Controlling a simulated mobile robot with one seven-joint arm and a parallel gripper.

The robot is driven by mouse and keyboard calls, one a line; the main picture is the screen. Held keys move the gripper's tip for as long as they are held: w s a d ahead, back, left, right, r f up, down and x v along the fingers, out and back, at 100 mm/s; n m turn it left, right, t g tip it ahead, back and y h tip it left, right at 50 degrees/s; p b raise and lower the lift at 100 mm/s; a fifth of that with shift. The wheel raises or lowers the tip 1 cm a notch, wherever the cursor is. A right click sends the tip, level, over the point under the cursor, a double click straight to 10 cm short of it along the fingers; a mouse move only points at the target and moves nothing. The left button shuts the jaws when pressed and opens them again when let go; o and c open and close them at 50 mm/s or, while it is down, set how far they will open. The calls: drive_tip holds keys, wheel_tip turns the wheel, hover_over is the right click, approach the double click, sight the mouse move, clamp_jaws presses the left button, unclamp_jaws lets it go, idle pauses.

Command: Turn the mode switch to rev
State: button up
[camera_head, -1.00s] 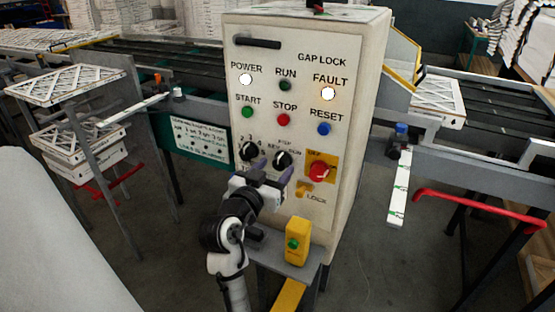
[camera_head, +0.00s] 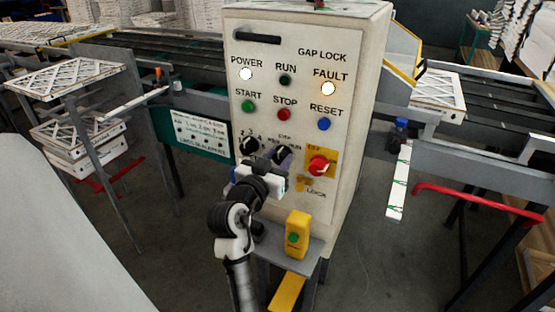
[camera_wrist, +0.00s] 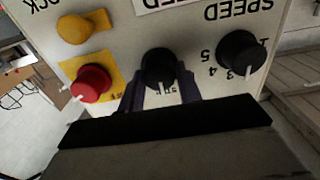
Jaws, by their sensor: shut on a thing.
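The mode switch is a black round knob (camera_head: 283,153) on the front of the cream control cabinet, with STEP lettered above it. In the wrist view, which is upside down, the knob (camera_wrist: 158,64) sits between the two dark fingers of my gripper (camera_wrist: 161,92). The fingers are shut on its sides. Its white pointer line points down in that view, towards the STEP lettering. In the head view my gripper (camera_head: 277,163) covers the knob's lower left side and the REV label.
A speed knob (camera_head: 249,147) is close on the left, and a red rotary switch (camera_head: 318,165) on a yellow plate is close on the right. Buttons and lit POWER and FAULT lamps are above. A yellow button box (camera_head: 298,236) stands below right.

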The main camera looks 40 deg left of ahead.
drive_tip(key=n+p, duration=0.2)
drive_tip(key=n, duration=0.2)
drive_tip(key=shift+r+n, duration=0.1)
drive_tip(key=shift+n, duration=0.2)
drive_tip(key=n+p, duration=0.2)
drive_tip(key=n, duration=0.2)
drive_tip(key=shift+a, duration=0.1)
idle(0.6)
drive_tip(key=o, duration=0.9)
drive_tip(key=shift+o, duration=0.2)
drive_tip(key=shift+s+f, duration=0.15)
drive_tip(key=shift+f, duration=0.05)
drive_tip(key=b+v, duration=0.4)
drive_tip(key=v, duration=0.9)
drive_tip(key=shift+s, duration=0.3)
